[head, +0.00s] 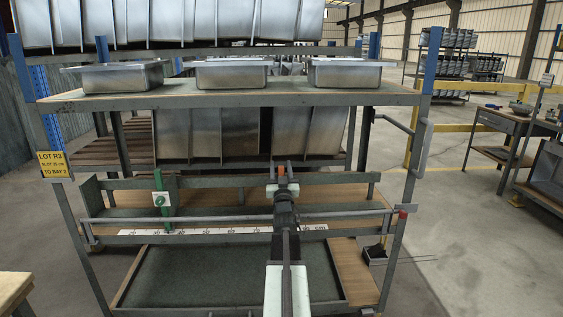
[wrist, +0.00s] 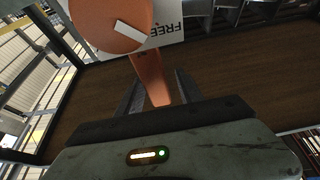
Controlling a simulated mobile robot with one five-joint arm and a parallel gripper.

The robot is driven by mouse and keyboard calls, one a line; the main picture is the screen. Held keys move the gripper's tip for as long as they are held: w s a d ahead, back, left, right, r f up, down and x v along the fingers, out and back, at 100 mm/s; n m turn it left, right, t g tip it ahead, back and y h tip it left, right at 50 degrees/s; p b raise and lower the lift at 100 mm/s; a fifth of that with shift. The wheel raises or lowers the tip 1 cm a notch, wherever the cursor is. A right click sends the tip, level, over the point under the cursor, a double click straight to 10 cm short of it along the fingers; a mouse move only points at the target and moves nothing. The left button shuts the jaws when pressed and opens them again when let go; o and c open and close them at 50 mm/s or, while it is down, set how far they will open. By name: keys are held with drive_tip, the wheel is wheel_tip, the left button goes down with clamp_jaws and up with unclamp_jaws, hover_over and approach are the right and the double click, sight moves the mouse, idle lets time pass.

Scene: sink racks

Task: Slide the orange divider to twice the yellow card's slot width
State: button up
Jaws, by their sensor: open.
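The orange divider shows in the wrist view as a round knob (wrist: 106,24) and a flat stem (wrist: 149,78), with a white FREE label behind it. In the head view my arm hides most of it; a small orange bit (head: 281,171) shows above my gripper (head: 283,185). My gripper (wrist: 158,88) is open, with one finger on each side of the orange stem; contact cannot be told. The yellow card (head: 53,164) hangs on the left post and reads LOT R3 and TO BAY 2; its middle line, a width in cm, is too small to read surely.
A green divider (head: 164,203) stands on the left of the same shelf. A white ruler (head: 205,232) runs along the shelf front, partly behind my arm. A grey rail (head: 230,218) crosses above it. Several metal sinks (head: 232,73) sit on the shelf above.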

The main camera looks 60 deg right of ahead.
drive_tip(key=shift+w+d+r, duration=0.3)
drive_tip(key=shift+w+d, duration=0.1)
drive_tip(key=shift+d, duration=0.15)
drive_tip(key=shift+c, duration=0.3)
clamp_jaws()
idle(0.8)
